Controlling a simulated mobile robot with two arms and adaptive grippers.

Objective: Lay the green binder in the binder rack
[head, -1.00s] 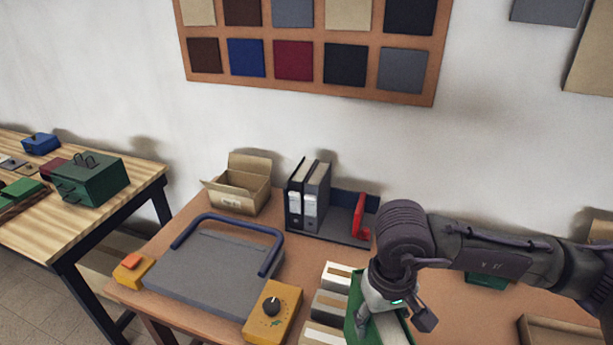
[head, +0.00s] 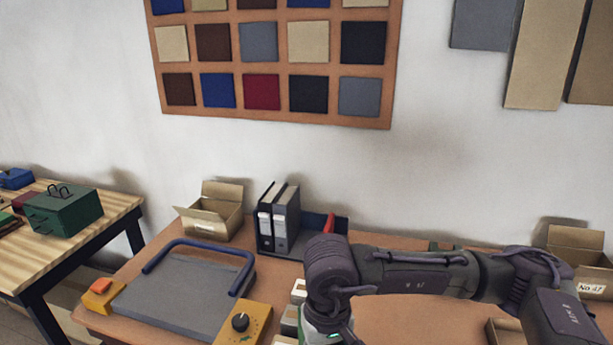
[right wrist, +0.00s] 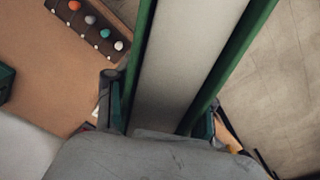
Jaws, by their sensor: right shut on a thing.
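My right gripper (right wrist: 160,105) is shut on the green binder (right wrist: 178,65), with one finger against each green cover and the pale block between them. In the head view the wrist is at the bottom edge, so the fingers and nearly all of the binder are out of frame or hidden. The binder rack (head: 293,252) stands at the back of the table, with a black binder (head: 265,218) and a grey binder (head: 287,220) upright at its left. A red piece (head: 331,224) shows at its right, partly behind my arm. My left gripper is not in view.
A grey press plate with a blue handle (head: 180,290) and a yellow dial box (head: 241,324) lie left of my wrist. Open cartons (head: 212,213) stand beside the rack and at far right. In the wrist view, a dark strip with coloured knobs (right wrist: 90,20) lies on the table.

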